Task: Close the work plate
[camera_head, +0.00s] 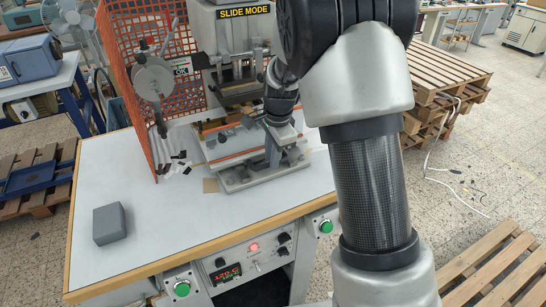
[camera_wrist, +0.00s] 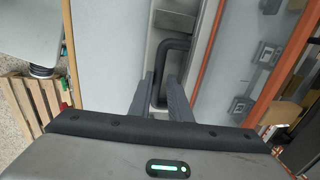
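The work plate (camera_head: 232,147) is a pale plate with orange strips along its edges, on a grey metal base in front of the stamping press. It also shows in the wrist view (camera_wrist: 240,62). A black U-shaped handle (camera_wrist: 178,43) is fixed on the metal strip along the plate's front side. My gripper (camera_head: 283,158) is at the plate's front right in the head view and hides part of it. In the wrist view my gripper's fingers (camera_wrist: 161,88) stand apart, one on each side of a handle bar. I cannot tell whether either finger touches it.
The press head (camera_head: 238,60) stands above and behind the plate. An orange mesh guard (camera_head: 120,70) is at its left. A grey box (camera_head: 109,224) lies at the front left of the white table (camera_head: 200,235), whose front is otherwise clear. Wooden pallets (camera_head: 450,75) stand at the right.

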